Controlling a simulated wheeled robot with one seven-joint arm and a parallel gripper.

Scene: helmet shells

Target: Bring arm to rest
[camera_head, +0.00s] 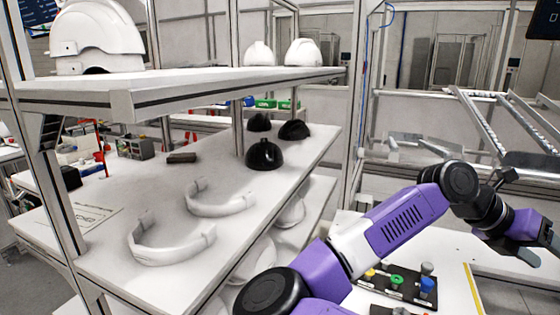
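My purple and white arm reaches across the lower right of the head view, from the bottom middle up to the right. My gripper (538,243) is at the far right edge, partly cut off by the frame. Its dark fingers show only in part, so I cannot tell whether it is open or shut. No object is clearly seen in it. It is apart from the shelf (150,100) with the helmet shells.
White helmet shells (97,38) stand on the upper shelf. Black domes (264,155) and two white curved bands (170,240) lie on the level below. A panel with coloured knobs (397,283) sits under my arm. A slanted metal rail rack (480,120) stands behind my gripper.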

